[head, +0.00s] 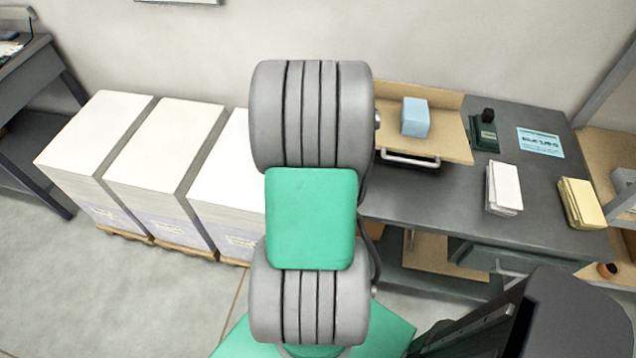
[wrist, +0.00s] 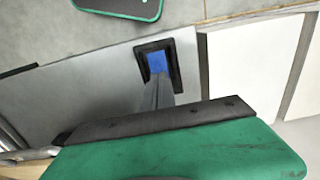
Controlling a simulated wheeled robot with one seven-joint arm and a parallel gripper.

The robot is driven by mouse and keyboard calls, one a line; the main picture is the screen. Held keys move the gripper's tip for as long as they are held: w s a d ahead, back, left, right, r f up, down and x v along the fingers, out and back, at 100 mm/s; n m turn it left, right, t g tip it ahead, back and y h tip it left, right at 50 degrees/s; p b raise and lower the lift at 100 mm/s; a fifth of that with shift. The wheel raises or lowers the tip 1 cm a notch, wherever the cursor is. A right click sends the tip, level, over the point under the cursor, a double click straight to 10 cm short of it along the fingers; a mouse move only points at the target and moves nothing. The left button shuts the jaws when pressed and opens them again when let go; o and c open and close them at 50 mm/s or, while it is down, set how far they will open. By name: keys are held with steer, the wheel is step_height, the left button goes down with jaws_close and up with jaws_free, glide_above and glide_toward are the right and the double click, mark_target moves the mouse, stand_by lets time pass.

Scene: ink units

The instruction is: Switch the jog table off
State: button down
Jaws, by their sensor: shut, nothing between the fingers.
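The jog table seems to be the tan tray (head: 448,128) with a raised back wall, on the grey bench in the head view; a light blue block (head: 415,117) sits on it. My arm covers its left part. In the wrist view a blue rocker switch (wrist: 157,62) in a black frame is set in a grey panel (wrist: 95,85). My gripper (wrist: 156,82) is shut and empty, its slim grey fingers pointing at the switch. The tips overlap the frame's lower part; I cannot tell whether they touch. The head view does not show the gripper or switch.
White paper stacks (head: 150,148) on pallets stand left of my arm. The grey bench (head: 440,205) carries a dark green stamp-like device (head: 485,135), a blue card (head: 540,142), white pads (head: 503,187) and yellow pads (head: 580,203). Bare floor (head: 130,285) lies at lower left.

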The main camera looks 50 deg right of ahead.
steer(key=shift+f+b, duration=0.6)
steer(key=shift+f, duration=0.35)
stand_by(0.3)
steer(key=shift+r+p, duration=2.65)
steer(key=shift+r, duration=0.9)
